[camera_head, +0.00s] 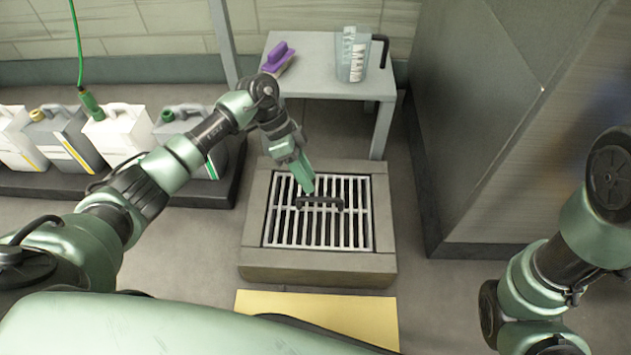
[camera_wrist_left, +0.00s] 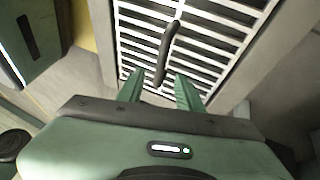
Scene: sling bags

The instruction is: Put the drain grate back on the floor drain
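The drain grate (camera_head: 346,222) is a pale metal grid with a dark bar handle (camera_head: 320,203) across its middle. It lies within the square opening of the raised concrete floor drain (camera_head: 318,272); I cannot tell whether it is fully flush. My left gripper (camera_head: 308,188) points down over the grate, at the left end of the handle. In the left wrist view its green fingers (camera_wrist_left: 160,90) are apart, with the near end of the handle (camera_wrist_left: 168,50) showing between their tips. Neither finger clearly touches it. My right arm shows at lower right, but its gripper is out of view.
A grey table (camera_head: 312,80) behind the drain holds a purple-handled brush (camera_head: 277,57) and a clear jug (camera_head: 353,55). Several jugs stand on a dark platform (camera_head: 200,193) at left. A metal cabinet (camera_head: 500,130) stands at right. A yellow mat (camera_head: 340,310) lies in front.

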